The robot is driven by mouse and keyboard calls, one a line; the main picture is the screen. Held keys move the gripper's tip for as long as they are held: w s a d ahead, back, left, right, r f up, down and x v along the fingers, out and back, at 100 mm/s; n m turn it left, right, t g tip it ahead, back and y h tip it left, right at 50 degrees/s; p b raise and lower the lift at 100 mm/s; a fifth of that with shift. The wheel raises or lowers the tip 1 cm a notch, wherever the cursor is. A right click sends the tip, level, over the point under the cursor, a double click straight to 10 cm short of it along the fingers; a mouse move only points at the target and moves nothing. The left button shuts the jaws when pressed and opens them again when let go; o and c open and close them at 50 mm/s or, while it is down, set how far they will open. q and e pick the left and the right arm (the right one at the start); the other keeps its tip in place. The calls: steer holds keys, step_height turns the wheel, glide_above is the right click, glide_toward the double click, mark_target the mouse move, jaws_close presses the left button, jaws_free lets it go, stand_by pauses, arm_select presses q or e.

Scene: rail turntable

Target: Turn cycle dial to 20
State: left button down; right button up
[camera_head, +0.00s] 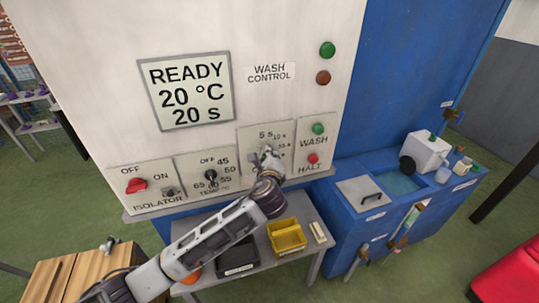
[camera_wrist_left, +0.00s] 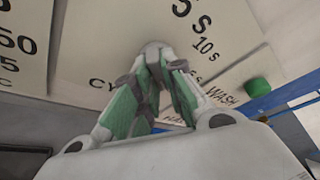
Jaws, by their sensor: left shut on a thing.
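The cycle dial's panel (camera_head: 250,133) is on the white wash control cabinet, with "5 s" and "10 s" marks legible. My left gripper (camera_head: 268,156) reaches up to this panel and covers most of the dial. In the left wrist view, the green-padded fingers (camera_wrist_left: 160,75) are shut on the cycle dial (camera_wrist_left: 154,46), of which only a pale rounded edge shows. The dial's pointer is hidden, so its setting cannot be read from the knob. The display (camera_head: 186,92) reads "READY 20 °C 20 s". My right gripper is not in view.
The red isolator knob (camera_head: 137,185) and temperature dial (camera_head: 211,178) are left of the cycle panel. Green wash (camera_head: 318,128) and red halt (camera_head: 313,158) buttons are close on its right. A small table with a yellow bin (camera_head: 287,236) and black tray (camera_head: 237,257) stands below.

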arm_select(q)
steer(key=shift+w+r+m, duration=0.1)
steer(key=shift+r+m, duration=0.15)
steer(key=shift+m, duration=0.25)
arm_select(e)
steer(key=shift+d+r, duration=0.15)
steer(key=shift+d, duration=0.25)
arm_select(q)
steer(key=shift+y, duration=0.4)
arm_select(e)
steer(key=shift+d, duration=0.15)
arm_select(q)
steer(key=c, duration=1.5)
jaws_free()
steer(key=shift+g, duration=0.3)
steer(key=shift+f, duration=0.2)
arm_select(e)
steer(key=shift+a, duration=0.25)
arm_select(q)
steer(key=shift+v, duration=5.95)
steer(key=shift+a+f, duration=0.1)
